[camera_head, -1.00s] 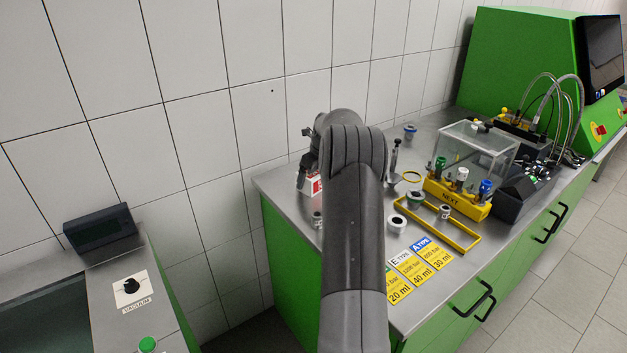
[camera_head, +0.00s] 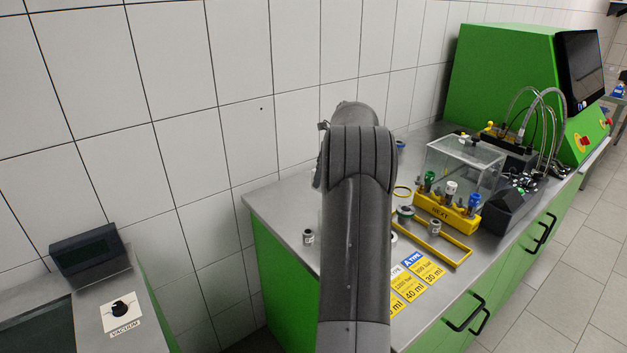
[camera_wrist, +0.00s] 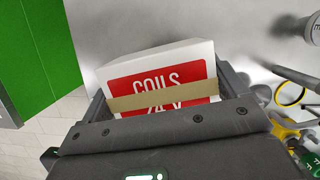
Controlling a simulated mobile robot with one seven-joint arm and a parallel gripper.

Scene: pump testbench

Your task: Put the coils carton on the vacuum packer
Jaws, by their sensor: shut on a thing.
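The coils carton (camera_wrist: 155,62) is a white box with a red label reading "COILS" and a tan strip across it. In the wrist view it sits between the two fingers of my gripper (camera_wrist: 165,92), which is shut on it. In the head view my arm hides the carton and gripper. The vacuum packer (camera_head: 105,284) is at the lower left of the head view, with a dark display, a black dial and a "VACUUM" label. The arm is over the other bench, to the packer's right.
The steel bench (camera_head: 275,210) with green sides holds a yellow bottle rack (camera_head: 447,213), a clear box (camera_head: 465,165), yellow cards (camera_head: 415,283) and small cylinders. A green machine (camera_head: 500,85) stands behind. A gap separates packer and bench; a tiled wall runs behind both.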

